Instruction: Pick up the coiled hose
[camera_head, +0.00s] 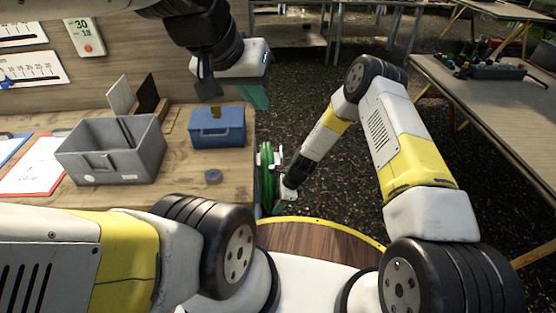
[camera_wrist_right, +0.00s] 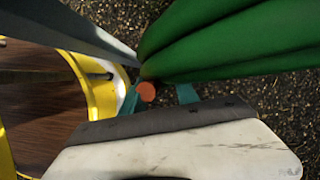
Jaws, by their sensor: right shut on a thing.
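The green coiled hose (camera_head: 267,180) hangs upright beside the right end of the workbench in the head view. It also fills the upper right of the right wrist view (camera_wrist_right: 235,40). My right gripper (camera_head: 279,206) is low at the hose's near side and is shut on it. In the right wrist view its teal fingers (camera_wrist_right: 158,94) sit at the lower end of the green coils, with a round orange end between them. My left gripper (camera_head: 257,96) hangs above the bench's right end, away from the hose. Its finger gap does not show clearly.
Another table (camera_head: 500,110) with equipment stands at the right. Dark open ground (camera_head: 330,210) lies between them.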

